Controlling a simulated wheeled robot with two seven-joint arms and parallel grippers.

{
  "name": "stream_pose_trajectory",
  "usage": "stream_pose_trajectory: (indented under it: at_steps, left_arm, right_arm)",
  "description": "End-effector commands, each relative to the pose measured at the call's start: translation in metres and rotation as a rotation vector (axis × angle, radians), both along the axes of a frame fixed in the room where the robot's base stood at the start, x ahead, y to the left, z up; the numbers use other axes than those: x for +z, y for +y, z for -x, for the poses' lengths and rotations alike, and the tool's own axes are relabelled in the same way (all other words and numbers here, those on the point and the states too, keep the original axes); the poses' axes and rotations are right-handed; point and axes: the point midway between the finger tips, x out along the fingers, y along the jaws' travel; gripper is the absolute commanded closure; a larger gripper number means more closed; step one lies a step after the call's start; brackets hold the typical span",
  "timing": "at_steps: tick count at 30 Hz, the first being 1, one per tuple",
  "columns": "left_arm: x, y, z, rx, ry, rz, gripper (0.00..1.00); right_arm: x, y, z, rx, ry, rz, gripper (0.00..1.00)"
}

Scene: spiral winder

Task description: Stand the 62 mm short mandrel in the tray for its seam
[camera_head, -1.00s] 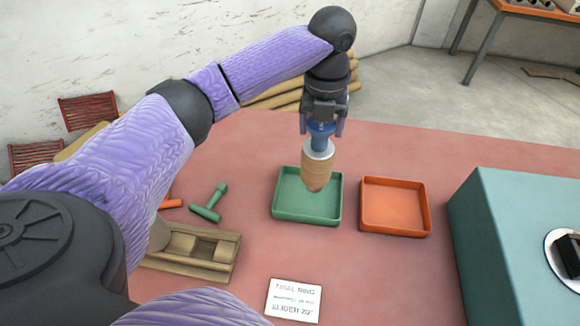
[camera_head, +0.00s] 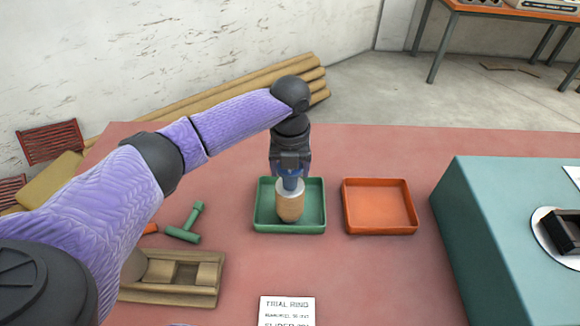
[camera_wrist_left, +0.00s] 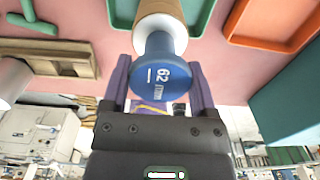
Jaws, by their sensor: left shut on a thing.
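The short mandrel (camera_head: 289,206) has a tan lower body, a pale metal collar and a blue cap. The cap (camera_wrist_left: 161,70) reads 62 mm in the left wrist view. My left gripper (camera_head: 291,176) is shut on the blue cap and holds the mandrel upright over the green tray (camera_head: 262,228). Whether its lower end touches the tray floor cannot be told. The green tray's edge (camera_wrist_left: 120,12) shows behind the mandrel in the left wrist view. An orange tray (camera_head: 379,206) sits to the right, empty. My right gripper is not in view.
A green T-shaped tool (camera_head: 187,224) lies left of the green tray. A wooden cradle (camera_head: 172,279) sits at the front left. A printed card (camera_head: 287,309) lies in front. A teal machine housing (camera_head: 470,235) stands at the right. The table between the card and orange tray is clear.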

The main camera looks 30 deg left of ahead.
Motion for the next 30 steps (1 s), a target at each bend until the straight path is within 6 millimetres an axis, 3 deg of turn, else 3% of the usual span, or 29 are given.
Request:
stream_pose_trajectory:
  at_steps: [4,5,8,14,17,24,30]
  left_arm:
    - [-0.002,0.0,0.0,0.001,0.0,0.0,1.0]
    - [-0.002,0.0,0.0,0.001,0.0,0.0,0.21]
    - [-0.002,0.0,0.0,0.001,0.0,0.0,0.0]
    - [-0.002,0.0,0.0,0.001,0.0,0.0,0.0]
    - [0.008,0.0,0.0,0.0,-0.003,0.001,0.0]
    - [0.076,0.0,-0.001,0.0,-0.006,0.001,0.0]
    - [0.115,0.0,-0.001,0.002,-0.003,0.001,0.0]
  right_arm:
    - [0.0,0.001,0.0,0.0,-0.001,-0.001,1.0]
    - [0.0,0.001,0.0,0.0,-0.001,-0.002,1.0]
    - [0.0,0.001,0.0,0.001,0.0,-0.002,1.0]
    - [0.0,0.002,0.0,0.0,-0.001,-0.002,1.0]
    - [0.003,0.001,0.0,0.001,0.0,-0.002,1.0]
    - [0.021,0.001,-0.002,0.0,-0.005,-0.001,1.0]
    - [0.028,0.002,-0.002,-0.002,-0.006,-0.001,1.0]
